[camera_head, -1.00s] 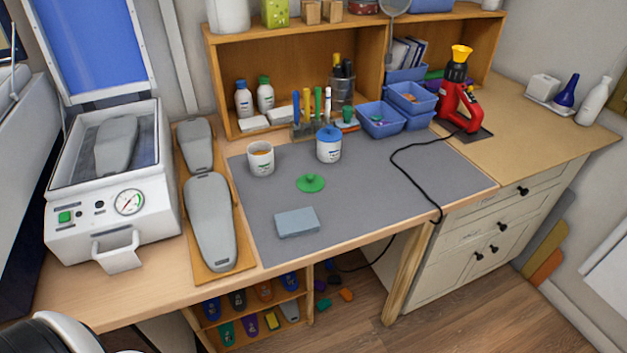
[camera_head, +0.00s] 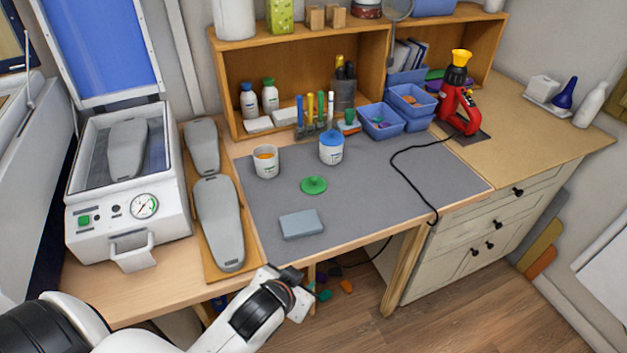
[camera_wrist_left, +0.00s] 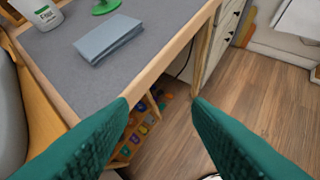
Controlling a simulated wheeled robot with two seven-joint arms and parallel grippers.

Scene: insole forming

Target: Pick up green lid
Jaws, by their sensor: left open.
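The green lid (camera_head: 314,185) is a round disc with a small knob, lying flat on the grey mat (camera_head: 375,195) in the head view. Its edge also shows at the top of the left wrist view (camera_wrist_left: 104,6). An open white jar (camera_head: 266,163) with orange contents stands behind it to the left. A white jar with a blue lid (camera_head: 331,150) stands behind it to the right. My left gripper (camera_head: 300,295) is in front of the table's front edge, apart from the lid. Its teal fingers (camera_wrist_left: 160,108) are spread and empty in the left wrist view. My right gripper is not in view.
A grey-blue block (camera_head: 301,224) lies on the mat between the lid and the front edge. Grey insole forms (camera_head: 218,223) lie on a wooden board at left, beside a white press (camera_head: 125,215). A black cable (camera_head: 397,170) crosses the mat's right side.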

